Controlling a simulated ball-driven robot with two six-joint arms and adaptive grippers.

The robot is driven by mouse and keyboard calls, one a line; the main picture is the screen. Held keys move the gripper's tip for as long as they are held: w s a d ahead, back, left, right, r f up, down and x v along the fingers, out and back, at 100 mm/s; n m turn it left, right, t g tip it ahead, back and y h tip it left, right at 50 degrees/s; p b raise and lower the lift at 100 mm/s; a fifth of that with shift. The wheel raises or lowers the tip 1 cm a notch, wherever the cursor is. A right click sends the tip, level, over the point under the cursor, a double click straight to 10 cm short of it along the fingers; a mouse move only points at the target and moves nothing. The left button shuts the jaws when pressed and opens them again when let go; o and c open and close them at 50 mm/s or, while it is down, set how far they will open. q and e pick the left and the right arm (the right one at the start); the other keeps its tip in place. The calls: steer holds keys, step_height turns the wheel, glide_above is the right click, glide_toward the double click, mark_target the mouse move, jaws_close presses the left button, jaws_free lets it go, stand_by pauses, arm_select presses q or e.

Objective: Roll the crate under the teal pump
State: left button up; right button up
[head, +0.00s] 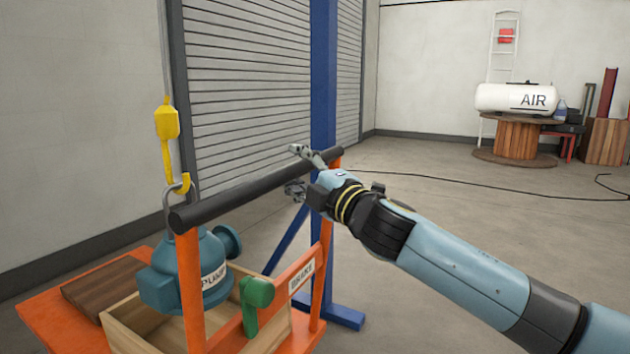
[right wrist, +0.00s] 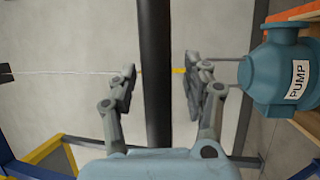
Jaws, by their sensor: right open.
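The teal pump (head: 190,272) hangs from a yellow hook (head: 167,125). The wooden crate (head: 272,331) sits on an orange cart (head: 55,312), and in the head view the pump's lower part overlaps it; the height gap cannot be told. The cart has a black push bar (head: 250,190) on orange posts and a green brake lever (head: 255,292). My right gripper (head: 297,170) is open at the far end of the bar. In the right wrist view the black bar (right wrist: 155,60) runs between its open fingers (right wrist: 160,72), and the pump (right wrist: 278,75) is at the right. My left gripper is out of view.
A blue post (head: 323,100) with spread feet stands behind the bar, near a roller shutter (head: 260,70). A black hose (head: 450,182) lies on the floor. A white air tank (head: 515,98) rests on a wooden spool at the back right. Floor to the right is mostly clear.

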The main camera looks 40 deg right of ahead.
steer(key=s+f, duration=0.2)
steer(key=s, duration=0.9)
steer(key=shift+s, duration=0.25)
steer(key=shift+a+r, duration=0.1)
